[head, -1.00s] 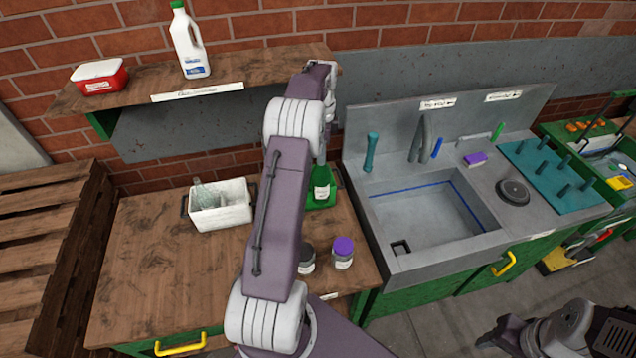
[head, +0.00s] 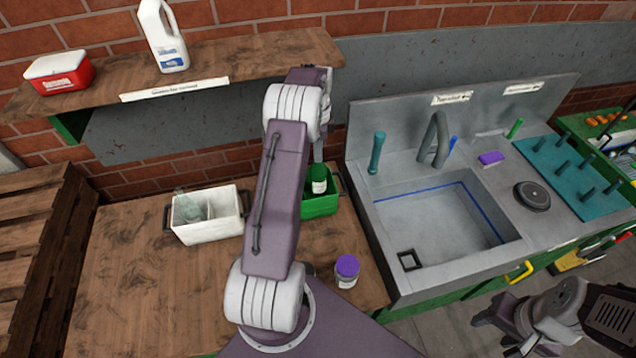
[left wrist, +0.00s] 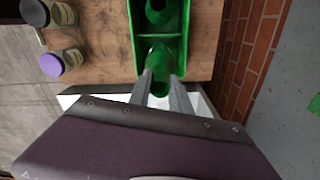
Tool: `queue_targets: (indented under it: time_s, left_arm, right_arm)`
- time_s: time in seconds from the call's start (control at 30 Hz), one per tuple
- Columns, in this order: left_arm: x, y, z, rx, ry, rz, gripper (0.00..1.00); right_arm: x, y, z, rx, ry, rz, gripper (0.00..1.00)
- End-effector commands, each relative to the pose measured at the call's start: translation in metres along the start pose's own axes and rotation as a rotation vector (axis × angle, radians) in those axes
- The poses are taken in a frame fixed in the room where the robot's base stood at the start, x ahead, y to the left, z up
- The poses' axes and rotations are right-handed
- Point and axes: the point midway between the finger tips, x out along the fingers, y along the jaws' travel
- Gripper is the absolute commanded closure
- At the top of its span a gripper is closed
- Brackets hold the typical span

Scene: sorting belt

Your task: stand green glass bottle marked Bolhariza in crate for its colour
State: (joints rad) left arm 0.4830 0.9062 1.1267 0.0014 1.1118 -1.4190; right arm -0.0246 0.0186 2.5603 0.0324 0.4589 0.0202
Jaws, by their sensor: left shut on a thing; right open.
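The green glass bottle (head: 319,183) stands roughly upright, its lower part inside the green crate (head: 322,209) and its white label partly showing above the rim. Its printing is too small to read. My left gripper (head: 318,155) is above it, partly hidden by my arm. In the left wrist view, my left gripper (left wrist: 160,78) is shut on the bottle (left wrist: 159,88), in the near compartment of the green crate (left wrist: 134,40). Another round green thing (left wrist: 157,12) shows in the far compartment. My right gripper (head: 488,316) is open and empty at lower right, away from the crate.
A white crate (head: 205,232) with clear glass stands left of the green crate. A purple-lidded jar (head: 346,270) stands in front; a second, dark-lidded jar (left wrist: 34,12) shows in the wrist view. The sink (head: 440,225) is to the right. A shelf (head: 250,62) hangs behind.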

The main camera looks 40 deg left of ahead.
Motion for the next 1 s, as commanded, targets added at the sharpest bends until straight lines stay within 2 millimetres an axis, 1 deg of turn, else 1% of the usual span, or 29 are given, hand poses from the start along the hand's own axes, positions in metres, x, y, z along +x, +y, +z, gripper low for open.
queue_targets:
  time_s: [0.03, 0.1, 0.27, 0.4, 0.5, 0.7, 0.73, 0.8, 1.0]
  left_arm:
    - [0.007, 0.001, 0.0, 0.0, 0.0, 0.003, 1.0]
    - [0.018, 0.001, 0.0, 0.0, 0.0, 0.002, 1.0]
    - [0.027, -0.001, 0.0, 0.0, 0.0, -0.002, 1.0]
    - [0.048, 0.0, 0.0, 0.0, 0.0, 0.002, 1.0]
    - [0.06, 0.0, 0.0, 0.0, 0.0, 0.0, 1.0]
    - [0.063, -0.001, 0.0, 0.0, 0.0, -0.003, 1.0]
    - [0.064, 0.0, 0.0, 0.0, 0.0, -0.002, 0.71]
    - [0.064, 0.0, 0.0, 0.0, 0.0, -0.002, 0.54]
    - [0.063, 0.0, 0.0, 0.0, 0.0, -0.002, 0.54]
  right_arm:
    - [-0.005, 0.0, -0.001, 0.0, 0.0, 0.0, 0.49]
    - [-0.007, 0.0, -0.001, 0.0, 0.0, 0.0, 0.49]
    - [-0.008, 0.0, -0.001, 0.0, 0.0, 0.0, 0.49]
    - [-0.016, 0.0, -0.002, 0.0, 0.0, 0.0, 0.49]
    - [-0.018, 0.0, -0.002, 0.0, 0.0, 0.0, 0.49]
    - [-0.017, 0.0, -0.002, 0.0, 0.0, 0.0, 0.49]
    - [-0.017, 0.0, -0.002, 0.0, 0.0, 0.0, 0.49]
    - [-0.017, 0.0, -0.002, 0.0, 0.0, 0.0, 0.49]
    - [-0.017, 0.0, -0.002, 0.0, 0.0, 0.0, 0.49]
